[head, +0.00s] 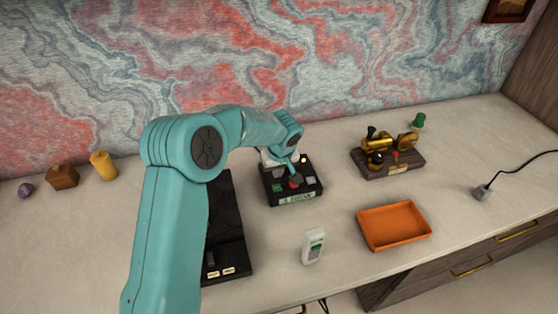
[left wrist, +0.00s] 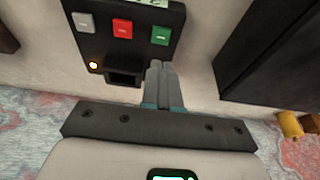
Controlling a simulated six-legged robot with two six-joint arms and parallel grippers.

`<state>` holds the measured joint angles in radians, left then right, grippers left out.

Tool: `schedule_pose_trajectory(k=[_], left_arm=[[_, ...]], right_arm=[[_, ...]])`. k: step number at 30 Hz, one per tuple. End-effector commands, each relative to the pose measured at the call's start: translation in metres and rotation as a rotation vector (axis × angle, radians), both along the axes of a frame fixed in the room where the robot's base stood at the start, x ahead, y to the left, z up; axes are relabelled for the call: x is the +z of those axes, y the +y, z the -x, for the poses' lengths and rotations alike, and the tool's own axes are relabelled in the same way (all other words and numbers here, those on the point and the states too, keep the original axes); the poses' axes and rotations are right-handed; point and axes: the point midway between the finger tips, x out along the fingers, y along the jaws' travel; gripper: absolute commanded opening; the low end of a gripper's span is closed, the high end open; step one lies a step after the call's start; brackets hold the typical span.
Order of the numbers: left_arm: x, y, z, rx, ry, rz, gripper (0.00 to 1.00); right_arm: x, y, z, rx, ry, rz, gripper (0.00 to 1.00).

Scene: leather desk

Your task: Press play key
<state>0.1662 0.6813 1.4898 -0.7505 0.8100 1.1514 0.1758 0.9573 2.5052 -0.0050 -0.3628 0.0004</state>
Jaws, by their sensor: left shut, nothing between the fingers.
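A black box with a row of keys (head: 281,199) stands on the desk in the middle of the head view. It has a green key (head: 277,188), a red key (head: 296,184) and a grey key (head: 311,180). In the left wrist view the grey key (left wrist: 85,22), red key (left wrist: 122,29) and green key (left wrist: 160,35) show clearly. Which is the play key cannot be read. My left gripper (head: 296,176) is over the box, shut and empty. In the wrist view its fingertips (left wrist: 158,66) are near the green key, apart from it in the picture. My right gripper is out of view.
A lit lamp (left wrist: 93,65) is on the box. A larger black device (head: 228,250) stands left, partly behind my arm. A white handheld device (head: 314,246), orange tray (head: 394,226) and brass apparatus on a wooden base (head: 388,158) stand around. Bare desk lies between them.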

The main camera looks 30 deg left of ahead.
Motion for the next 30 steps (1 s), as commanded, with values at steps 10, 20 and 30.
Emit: schedule_pose_trajectory(k=[10, 20, 30], left_arm=[[-0.055, 0.005, -0.006, -0.001, 0.002, 0.001, 0.00], [-0.064, 0.005, -0.006, 0.000, 0.000, 0.001, 0.00], [-0.075, 0.005, -0.006, 0.000, -0.001, 0.000, 0.00]], right_arm=[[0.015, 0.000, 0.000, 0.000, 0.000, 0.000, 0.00], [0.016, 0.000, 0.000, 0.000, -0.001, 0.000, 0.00], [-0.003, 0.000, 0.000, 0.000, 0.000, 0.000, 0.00]])
